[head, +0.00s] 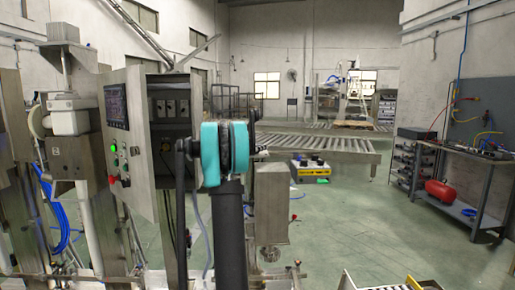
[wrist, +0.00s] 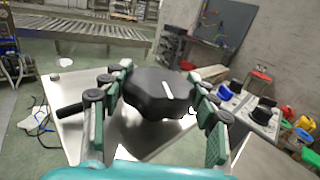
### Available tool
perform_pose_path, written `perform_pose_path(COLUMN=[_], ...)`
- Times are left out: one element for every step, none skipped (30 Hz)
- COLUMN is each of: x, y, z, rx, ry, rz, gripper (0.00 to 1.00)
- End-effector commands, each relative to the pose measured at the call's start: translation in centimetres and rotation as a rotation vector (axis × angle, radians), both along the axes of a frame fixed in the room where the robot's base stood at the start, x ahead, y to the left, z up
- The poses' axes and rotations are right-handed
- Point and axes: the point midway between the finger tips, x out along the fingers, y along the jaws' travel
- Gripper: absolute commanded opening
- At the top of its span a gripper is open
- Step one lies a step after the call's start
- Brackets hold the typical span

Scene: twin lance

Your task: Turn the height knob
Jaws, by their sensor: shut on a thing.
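The black lobed knob (wrist: 158,94) with a white line on its top is in the middle of the wrist view, above a pale metal plate (wrist: 72,128). My gripper (wrist: 161,88) has one finger on each side of the knob, with green pads facing it, and is shut on it. The knob's underside and stem are hidden. In the head view my teal and black arm stands in front of the metal cabinet, and I cannot make out the fingers or the knob there.
In the wrist view, a panel with a blue knob (wrist: 226,91) and black knobs (wrist: 264,108) lies right of my gripper. In the head view, a control cabinet (head: 118,140) with buttons stands left of my arm. A workbench (head: 462,165) is at the far right. Open floor (head: 365,220) lies between.

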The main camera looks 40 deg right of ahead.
Motion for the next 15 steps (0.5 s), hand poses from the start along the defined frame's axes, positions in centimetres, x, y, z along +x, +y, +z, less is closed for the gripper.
perform_pose_path(x=[-0.09,-0.10,-0.14,-0.15,-0.17,-0.18,-0.16,-0.16,-0.16,-0.18,-0.19,-0.16,-0.15,-0.15,-0.11], y=[0.00,0.00,-0.01,-0.02,-0.05,-0.07,-0.06,-0.02,-0.05,-0.08,-0.09,-0.03,-0.06,-0.09,-0.04], z=[-0.01,-0.01,-0.01,-0.01,-0.02,-0.01,-0.01,0.01,0.00,-0.02,-0.02,-0.02,-0.03,-0.03,-0.02], rx=[0.000,0.000,0.000,0.000,0.000,0.000,0.000,0.000,0.000,0.000,0.000,0.000,0.000,0.000,0.000], ry=[0.000,0.000,0.000,0.000,0.000,0.000,0.000,0.000,0.000,0.000,0.000,0.000,0.000,0.000,0.000], rz=[0.013,0.024,0.040,0.055,0.071,0.095,0.116,0.138,0.169,0.193,0.219,0.256,0.284,0.311,0.350], gripper=[0.30,0.30,0.30,0.30,0.30,0.30,0.30,0.30,0.30,0.30,0.30,0.30,0.30,0.30,0.30])
